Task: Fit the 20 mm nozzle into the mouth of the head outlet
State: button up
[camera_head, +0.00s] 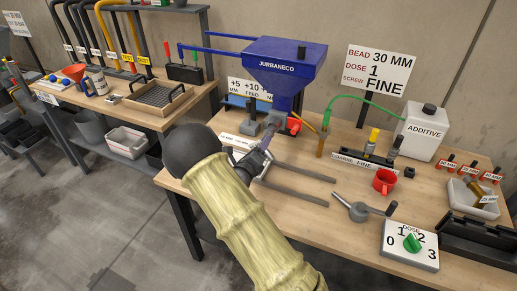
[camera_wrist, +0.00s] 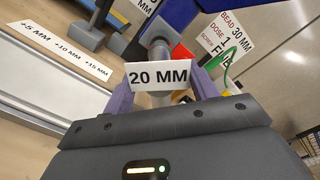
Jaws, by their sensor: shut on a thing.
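My gripper (camera_wrist: 160,88) is shut on the 20 mm nozzle, whose white "20 MM" label (camera_wrist: 158,75) faces the wrist camera between the purple fingers. A grey round part (camera_wrist: 158,48) shows just beyond the label; I cannot tell whether it is the nozzle or the outlet. In the head view my gripper (camera_head: 266,146) is just in front of the grey head outlet (camera_head: 275,119), under the blue JURBANECO hopper (camera_head: 285,68). The nozzle is mostly hidden there. Whether it touches or sits in the outlet mouth cannot be told.
A red part (camera_head: 294,124) is right of the outlet. Two grey rails (camera_head: 298,172) lie in front. A strip with offset labels (camera_wrist: 62,50) lies left.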

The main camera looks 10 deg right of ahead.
jog(key=shift+p+x, duration=0.3)
jog(key=shift+x, duration=1.25)
dwell(0.5)
